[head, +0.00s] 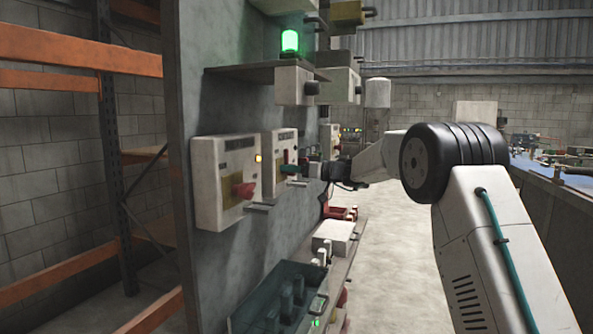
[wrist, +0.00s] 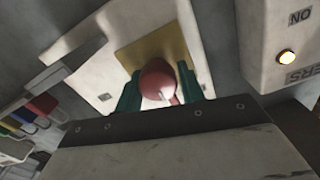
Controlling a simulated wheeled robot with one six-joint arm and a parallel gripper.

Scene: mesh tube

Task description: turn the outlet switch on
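Two pale switch boxes sit side by side on the grey panel. The nearer box (head: 212,178) has a red handle (head: 243,190). My gripper (head: 290,169) has green fingers and is at the front of the farther box (head: 281,147). In the wrist view, a red knob (wrist: 158,78) stands on a yellow plate (wrist: 155,47) between the green fingers of my gripper (wrist: 160,88). The fingers are apart, one on each side of the knob. Whether they press on it cannot be told. The knob's base is partly hidden.
A neighbouring box (wrist: 265,35) with "ON" lettering and a lit amber lamp (wrist: 286,56) is close on the right in the wrist view. A shelf (head: 265,72) with a green beacon (head: 289,41) is above. A dark transparent bin (head: 275,300) is below.

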